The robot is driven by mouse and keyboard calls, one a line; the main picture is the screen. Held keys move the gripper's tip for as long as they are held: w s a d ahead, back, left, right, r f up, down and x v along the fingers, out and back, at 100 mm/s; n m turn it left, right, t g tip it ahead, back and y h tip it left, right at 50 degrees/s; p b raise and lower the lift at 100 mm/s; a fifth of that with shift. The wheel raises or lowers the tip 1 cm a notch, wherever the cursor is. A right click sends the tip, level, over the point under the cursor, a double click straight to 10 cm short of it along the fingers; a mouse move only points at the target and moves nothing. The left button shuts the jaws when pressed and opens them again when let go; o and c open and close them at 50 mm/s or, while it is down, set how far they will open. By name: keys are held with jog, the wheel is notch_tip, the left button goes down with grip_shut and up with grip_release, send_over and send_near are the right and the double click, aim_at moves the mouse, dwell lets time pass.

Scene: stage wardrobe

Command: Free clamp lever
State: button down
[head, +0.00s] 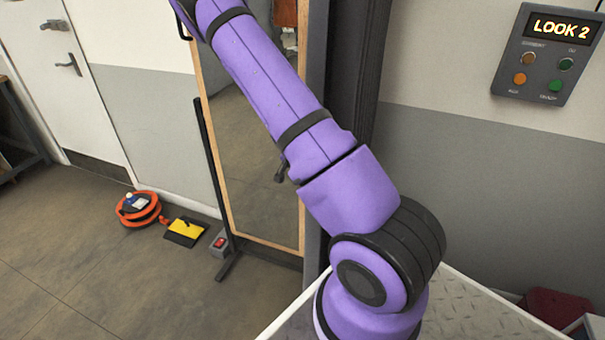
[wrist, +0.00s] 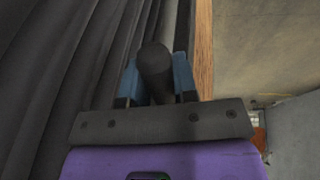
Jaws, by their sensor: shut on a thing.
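In the wrist view my gripper (wrist: 156,72) has its two blue fingers on either side of a dark, rounded, rod-like handle (wrist: 154,57), which I take to be the clamp lever. The gripper is shut on it. The handle's far end and what it is fixed to are hidden. In the head view my arm runs up past the top edge, so neither the gripper nor the held handle shows there.
A tall wood-framed mirror (head: 245,150) stands behind my arm. Dark folded drapes (wrist: 50,70) fill the wrist view's left side. An orange cable reel (head: 138,209) and a yellow-black item (head: 185,232) lie on the floor. A panel reading LOOK 2 (head: 549,55) hangs on the right wall.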

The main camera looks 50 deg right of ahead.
jog(key=shift+w+a+r+y, duration=0.2)
jog(key=shift+r+y, duration=0.1)
jog(key=shift+y, duration=0.1)
jog(key=c, duration=0.9)
grip_release()
jog(key=shift+s+d, duration=0.1)
jog(key=v, duration=1.1)
jog(key=shift+f, duration=0.15)
